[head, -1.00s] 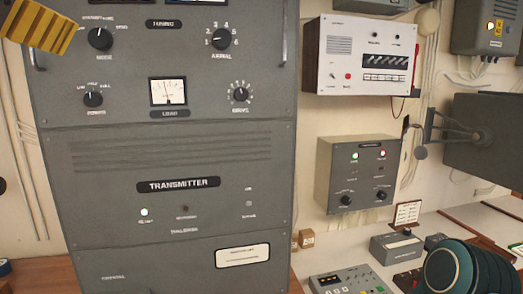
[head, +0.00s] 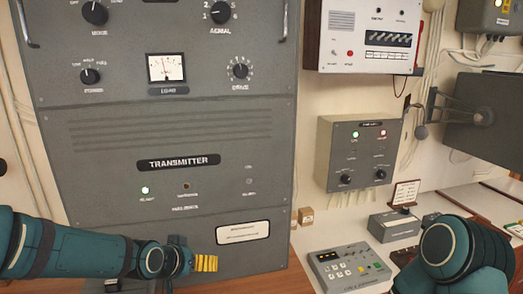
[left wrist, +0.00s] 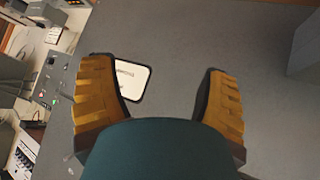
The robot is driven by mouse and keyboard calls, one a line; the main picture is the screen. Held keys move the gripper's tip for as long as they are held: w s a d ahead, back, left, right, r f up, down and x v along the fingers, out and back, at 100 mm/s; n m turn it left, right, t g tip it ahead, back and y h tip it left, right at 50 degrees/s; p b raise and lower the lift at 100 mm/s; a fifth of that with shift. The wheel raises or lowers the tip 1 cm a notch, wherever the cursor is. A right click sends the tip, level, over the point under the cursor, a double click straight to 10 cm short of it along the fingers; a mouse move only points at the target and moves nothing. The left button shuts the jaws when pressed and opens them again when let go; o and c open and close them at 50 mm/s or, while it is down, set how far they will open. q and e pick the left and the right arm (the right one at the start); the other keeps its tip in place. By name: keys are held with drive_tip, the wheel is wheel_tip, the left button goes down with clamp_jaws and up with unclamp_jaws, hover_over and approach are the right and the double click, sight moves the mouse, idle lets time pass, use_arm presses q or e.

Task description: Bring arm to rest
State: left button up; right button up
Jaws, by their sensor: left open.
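My left arm comes in from the left at the bottom of the head view. Its gripper (head: 207,263) shows its yellow finger in front of the lower part of the grey transmitter cabinet (head: 120,190). In the left wrist view the two yellow fingers (left wrist: 160,100) are wide apart with nothing between them. The cabinet's grey face and its white label plate (left wrist: 132,80) lie beyond the fingers. Part of my right arm shows at the bottom right of the head view, but its gripper is out of view.
A keypad unit (head: 345,268) and a small grey box (head: 394,225) stand on the white desk (head: 350,222) to the right. A grey control box (head: 358,155) and a white panel unit (head: 362,40) hang on the wall. A dark screen on a bracket (head: 480,112) juts out at right.

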use_arm(q)
drive_tip(key=s+d+f+n+g+b, duration=0.1)
drive_tip(key=s+d+f+g, duration=0.1)
drive_tip(key=s+f, duration=0.4)
drive_tip(key=s+d+f+n+g+b, duration=0.1)
drive_tip(key=s+f, duration=0.6)
drive_tip(key=f, duration=0.8)
drive_tip(key=s+d+f+n+g+b, duration=0.1)
drive_tip(key=s+d+f+g, duration=0.2)
drive_tip(key=s+f, duration=0.4)
wheel_tip(320, 180, down, 3)
drive_tip(key=shift+f, duration=0.15)
drive_tip(key=shift+s, duration=0.1)
